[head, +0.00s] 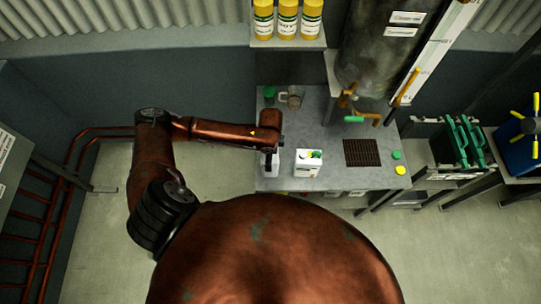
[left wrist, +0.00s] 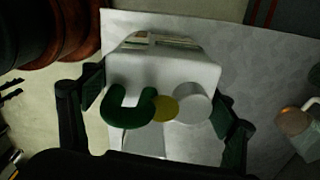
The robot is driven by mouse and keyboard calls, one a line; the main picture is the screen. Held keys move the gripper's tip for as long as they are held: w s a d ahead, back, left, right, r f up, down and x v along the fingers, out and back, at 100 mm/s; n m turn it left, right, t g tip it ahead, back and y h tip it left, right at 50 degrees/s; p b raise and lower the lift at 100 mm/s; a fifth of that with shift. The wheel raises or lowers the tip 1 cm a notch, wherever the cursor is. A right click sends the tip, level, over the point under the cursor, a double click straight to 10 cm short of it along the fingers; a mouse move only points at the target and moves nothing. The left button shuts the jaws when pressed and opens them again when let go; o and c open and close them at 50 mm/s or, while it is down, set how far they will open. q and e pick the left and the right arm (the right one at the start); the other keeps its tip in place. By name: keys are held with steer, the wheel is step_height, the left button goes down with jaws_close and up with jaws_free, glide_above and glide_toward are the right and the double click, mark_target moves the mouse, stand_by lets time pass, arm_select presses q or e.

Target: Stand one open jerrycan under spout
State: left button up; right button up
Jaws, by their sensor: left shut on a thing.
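My left gripper (head: 270,158) is over the left part of the grey bench, shut on a white jerrycan (head: 274,166), mostly hidden under the wrist in the head view. In the left wrist view, my left gripper's fingers (left wrist: 165,112) press both sides of the jerrycan (left wrist: 165,75), which has a green handle, a yellow disc and a pale round cap or neck on top. A second white jerrycan (head: 307,168) with green and yellow on top stands to its right. The spout (head: 354,119) with orange handles hangs above a dark grate (head: 362,153). My right gripper is out of view.
A green cap (head: 396,155) and a yellow cap (head: 400,170) lie right of the grate. A green item (head: 269,93) and a clear jug (head: 295,97) stand at the back left of the bench (head: 325,130). Green jerrycans (head: 462,140) stand on a side rack.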

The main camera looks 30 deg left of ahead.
arm_select(q)
steer(key=shift+w+f, duration=0.1)
steer(key=shift+f, duration=0.3)
steer(key=o, duration=2)
steer(key=shift+o, duration=0.2)
steer(key=r, duration=1.2)
steer(key=shift+s+r+p, duration=0.1)
steer(key=shift+s+p, duration=0.15)
steer(key=shift+p, duration=0.15)
